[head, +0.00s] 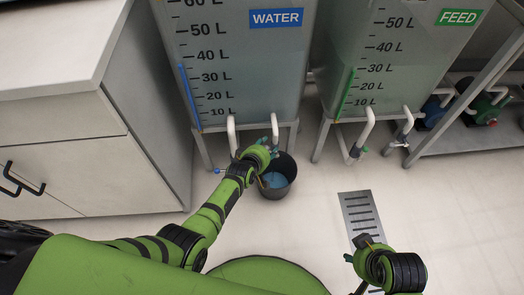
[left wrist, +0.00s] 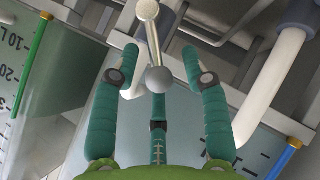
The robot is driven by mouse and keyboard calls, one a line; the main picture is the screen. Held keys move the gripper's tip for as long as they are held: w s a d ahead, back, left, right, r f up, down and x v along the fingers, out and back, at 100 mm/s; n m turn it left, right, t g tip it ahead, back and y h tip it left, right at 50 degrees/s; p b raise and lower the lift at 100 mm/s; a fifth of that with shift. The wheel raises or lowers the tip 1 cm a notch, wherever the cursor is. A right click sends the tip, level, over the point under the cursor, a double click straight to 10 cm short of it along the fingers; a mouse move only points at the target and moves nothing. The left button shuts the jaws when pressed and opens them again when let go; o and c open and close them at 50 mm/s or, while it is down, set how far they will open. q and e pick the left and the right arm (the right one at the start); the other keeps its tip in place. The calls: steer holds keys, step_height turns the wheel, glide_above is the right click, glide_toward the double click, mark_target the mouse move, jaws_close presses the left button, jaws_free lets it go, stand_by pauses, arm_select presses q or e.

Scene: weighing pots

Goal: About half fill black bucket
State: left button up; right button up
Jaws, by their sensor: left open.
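The black bucket (head: 289,166) stands upright on the floor under the pipes of the WATER tank (head: 250,75). Blue liquid (head: 274,180) shows inside it; its exact level is partly hidden by my left gripper. My left gripper (head: 266,150) is at the tank's outlet pipes, above the bucket's left rim. In the left wrist view it (left wrist: 160,58) is open, its green fingers on both sides of a grey lever with a round knob (left wrist: 158,80). I cannot tell whether they touch it. My right gripper (head: 362,252) is low at the right, over the floor.
The FEED tank (head: 400,60), with its own outlet pipes (head: 362,130), stands to the right. A floor drain grate (head: 360,215) lies in front of it. A cabinet (head: 85,150) is at the left, and a rack with pumps (head: 485,110) is at the right. The floor between is clear.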

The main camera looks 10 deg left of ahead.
arm_select(q)
steer(key=v, duration=1.2)
steer(key=shift+w, duration=0.1)
stand_by(6.7)
